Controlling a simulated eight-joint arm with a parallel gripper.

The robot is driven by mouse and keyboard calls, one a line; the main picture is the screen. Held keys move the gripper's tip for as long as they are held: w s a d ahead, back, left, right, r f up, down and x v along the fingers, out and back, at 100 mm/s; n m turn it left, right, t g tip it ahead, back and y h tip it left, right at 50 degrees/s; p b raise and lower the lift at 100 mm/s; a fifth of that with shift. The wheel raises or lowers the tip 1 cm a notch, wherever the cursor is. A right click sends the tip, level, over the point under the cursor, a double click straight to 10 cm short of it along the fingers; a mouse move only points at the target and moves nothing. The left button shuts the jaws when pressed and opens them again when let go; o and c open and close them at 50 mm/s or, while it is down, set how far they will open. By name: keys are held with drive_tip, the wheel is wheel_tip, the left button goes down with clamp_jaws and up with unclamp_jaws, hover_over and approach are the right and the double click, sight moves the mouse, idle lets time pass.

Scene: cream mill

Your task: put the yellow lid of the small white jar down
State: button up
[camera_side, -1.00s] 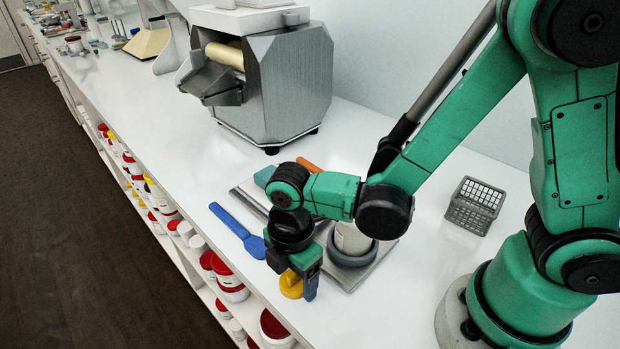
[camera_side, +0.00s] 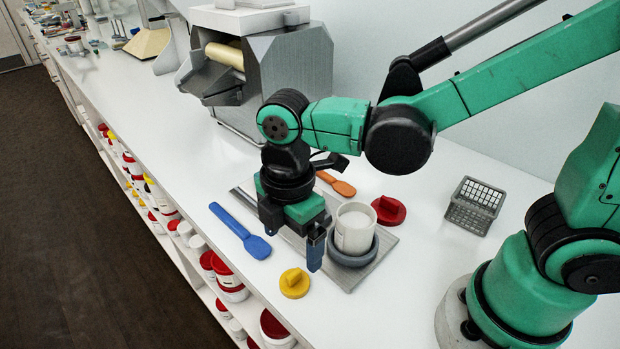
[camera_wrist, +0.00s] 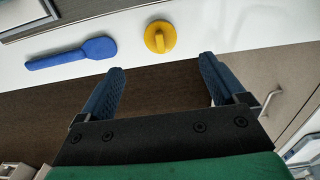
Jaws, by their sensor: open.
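The yellow lid (camera_side: 294,283) lies flat on the white counter near its front edge, its grip tab facing up. It also shows in the wrist view (camera_wrist: 160,37), beyond the fingertips and apart from them. The small white jar (camera_side: 355,229) stands upright and uncovered in a dark grey ring (camera_side: 352,252) on a grey plate, with white content showing inside. My gripper (camera_side: 291,250) is open and empty, raised above the counter beside the jar. In the wrist view both blue fingers of my gripper (camera_wrist: 160,82) are spread with nothing between them.
A blue spatula (camera_side: 240,231) lies left of the yellow lid. A red lid (camera_side: 388,210) and an orange spatula (camera_side: 337,184) lie behind the jar. A grey basket (camera_side: 475,205) stands at right, a large grey mill (camera_side: 290,85) at the back. Shelves of jars run below the counter edge.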

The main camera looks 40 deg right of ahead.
sight(294, 272)
drive_tip(key=d+r+m+t, duration=0.2)
drive_tip(key=d+m, duration=0.4)
drive_tip(key=m, duration=0.3)
drive_tip(key=w+d+r+m+t, duration=0.1)
drive_tip(key=d+r+m+t, duration=0.2)
drive_tip(key=m, duration=0.6)
drive_tip(key=d+t, duration=0.2)
drive_tip(key=d, duration=0.1)
drive_tip(key=shift+d+r, duration=0.15)
drive_tip(key=shift+d, duration=0.15)
